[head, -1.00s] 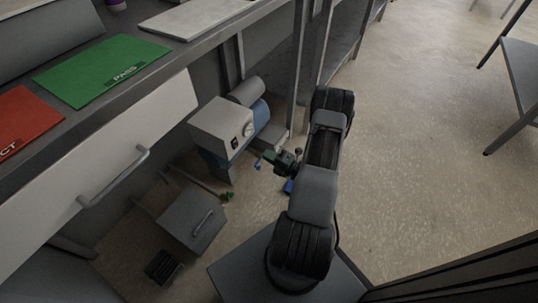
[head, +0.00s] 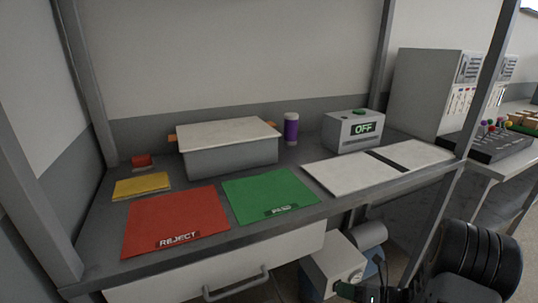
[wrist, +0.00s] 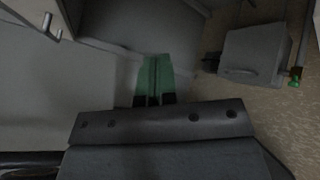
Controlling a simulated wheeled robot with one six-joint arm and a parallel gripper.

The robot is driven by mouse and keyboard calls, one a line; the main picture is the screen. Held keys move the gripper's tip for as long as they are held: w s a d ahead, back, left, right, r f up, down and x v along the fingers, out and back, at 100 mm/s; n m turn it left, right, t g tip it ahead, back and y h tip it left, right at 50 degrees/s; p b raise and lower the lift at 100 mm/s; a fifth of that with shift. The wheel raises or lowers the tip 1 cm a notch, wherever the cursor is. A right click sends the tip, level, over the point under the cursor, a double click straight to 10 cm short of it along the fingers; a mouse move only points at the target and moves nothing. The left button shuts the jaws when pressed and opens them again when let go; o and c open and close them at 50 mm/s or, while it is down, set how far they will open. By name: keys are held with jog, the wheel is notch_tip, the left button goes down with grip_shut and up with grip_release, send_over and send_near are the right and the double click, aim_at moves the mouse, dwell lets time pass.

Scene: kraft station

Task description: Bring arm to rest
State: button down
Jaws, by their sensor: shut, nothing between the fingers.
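My arm (head: 478,255) shows at the bottom right of the head view, partly cut off by the lower edge. In the wrist view my gripper (wrist: 155,66) has its two green fingers side by side, shut with nothing between them. It points toward grey surfaces below the bench and touches nothing that I can see.
A drawer (head: 215,268) is below. A grey machine (head: 330,268) stands beneath. A small grey cabinet (wrist: 252,55) is on the floor.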

jog(key=s+a+r+n+g+h+p, duration=0.2)
jog(key=s+r+n+g+p, duration=0.15)
jog(key=r+n, duration=0.3)
jog(key=s+a+r+n+g+h+p, duration=0.2)
jog(key=a+r+n+h+p, duration=0.15)
jog(key=r+n, duration=0.35)
jog(key=s+a+r+n+g+h+p, duration=0.1)
jog(key=s+a+r+n+g+p, duration=0.15)
jog(key=r+n+p, duration=0.4)
notch_tip(320, 180, up, 18)
jog(key=s+d+n+t+h+p, duration=0.2)
jog(key=n+t+h+p, duration=0.2)
jog(key=n+h+p, duration=0.3)
jog(key=n+h, duration=0.1)
jog(key=n, duration=0.4)
jog(key=shift+s+d+n+t, duration=0.15)
jog(key=shift+s+n+t, duration=0.15)
